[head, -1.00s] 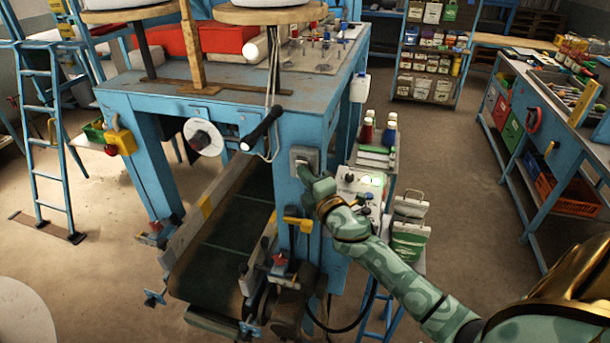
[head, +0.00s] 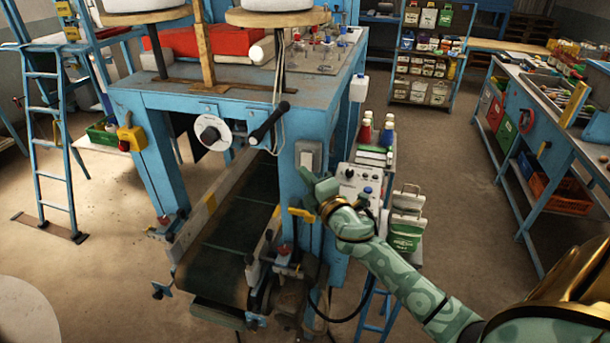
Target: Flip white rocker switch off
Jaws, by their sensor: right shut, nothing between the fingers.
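The white rocker switch (head: 308,157) sits in a grey plate on the blue front leg of the machine table, left of a white control box (head: 357,179). My right gripper (head: 306,174), at the end of a green patterned arm, is shut and empty. Its tip is just below the switch in the picture and may cover the plate's lower edge. I cannot tell whether it touches. The rocker's tilt is too small to read. No green glow shows on the control box. My left gripper is not in view.
A black handle (head: 269,122) and a white dial (head: 212,132) are left of the switch. A yellow lever (head: 301,214) sticks out below it. A dark conveyor belt (head: 240,220) runs beneath the table. Open floor (head: 460,200) lies to the right.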

